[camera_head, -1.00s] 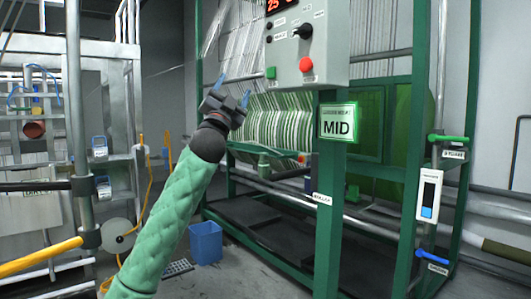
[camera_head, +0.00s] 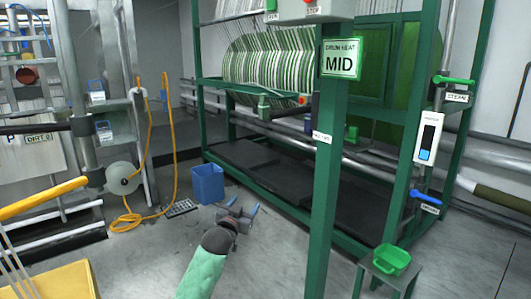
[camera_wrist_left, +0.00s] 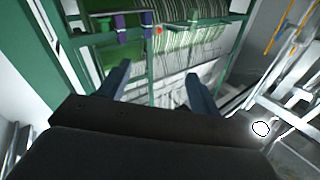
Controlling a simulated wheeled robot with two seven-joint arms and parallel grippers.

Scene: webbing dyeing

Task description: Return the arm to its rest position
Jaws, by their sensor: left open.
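My left gripper (camera_head: 240,213) shows low in the head view, at the end of my green-sleeved arm. Its two blue-tipped fingers are apart with nothing between them. In the left wrist view, the open fingers (camera_wrist_left: 155,85) point toward the green frame and the striped webbing drum (camera_wrist_left: 185,50). In the head view the gripper is in front of the green machine frame (camera_head: 328,190) and touches nothing that I can see. My right gripper is not in view.
A blue bin (camera_head: 207,184) stands on the floor behind the gripper. A yellow hose (camera_head: 128,222) lies to the left. A green tray (camera_head: 391,260) sits on a small stand at the right. A yellow box (camera_head: 50,284) is at the lower left. Open floor surrounds the gripper.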

